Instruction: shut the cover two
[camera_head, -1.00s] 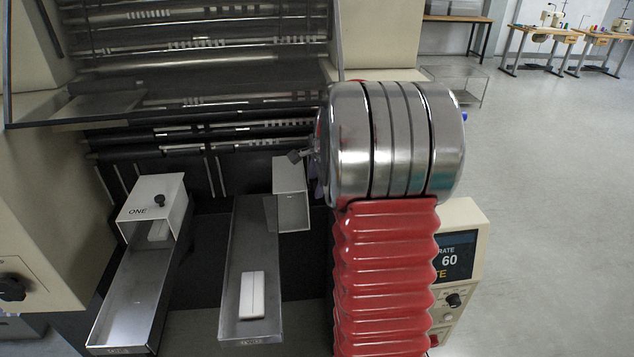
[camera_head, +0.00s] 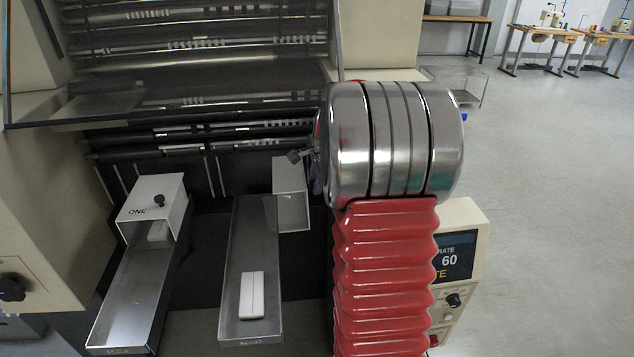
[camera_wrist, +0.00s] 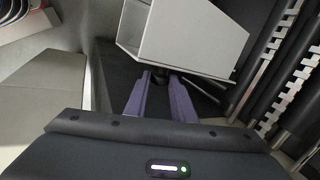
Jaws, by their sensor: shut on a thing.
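Cover two (camera_head: 290,194) is a light grey box-like cover. It is swung up on its side at the back right of the second trough (camera_head: 230,270), leaving that trough uncovered. It also fills the upper middle of the wrist view (camera_wrist: 190,38). In the wrist view, the purple fingers of my gripper (camera_wrist: 162,85) are closed on the dark knob (camera_wrist: 160,74) of cover two, which is mostly hidden between them. In the head view, my arm hides most of the gripper. A white bar (camera_head: 252,295) lies in the second trough.
Cover one (camera_head: 152,200), marked ONE, sits down over the first trough (camera_head: 130,300) at left. Dark rollers (camera_head: 220,140) and a tinted guard (camera_head: 200,100) are behind and above. A control panel (camera_head: 458,260) stands at right behind my arm.

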